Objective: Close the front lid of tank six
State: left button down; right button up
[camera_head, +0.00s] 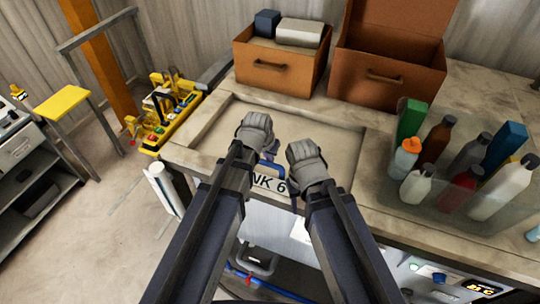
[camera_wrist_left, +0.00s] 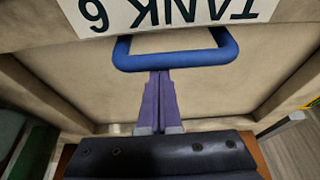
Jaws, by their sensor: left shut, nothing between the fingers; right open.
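The tank six label (camera_head: 270,183) is on the near side of the worktop and reads partly as "NK 6".
Two brown boxes (camera_head: 270,70) with handles stand behind the panel; the right one (camera_head: 385,78) has its lid up. Several bottles (camera_head: 440,137) crowd the right side in a clear tray. A yellow rack (camera_head: 172,115) is at the left. Bare floor (camera_head: 110,230) lies front left.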

pick_arm(q)
notch_tip(320, 180, up, 10)
jog(key=p, duration=1)
jog(key=shift+w, duration=0.2)
jog(key=shift+d, duration=0.1)
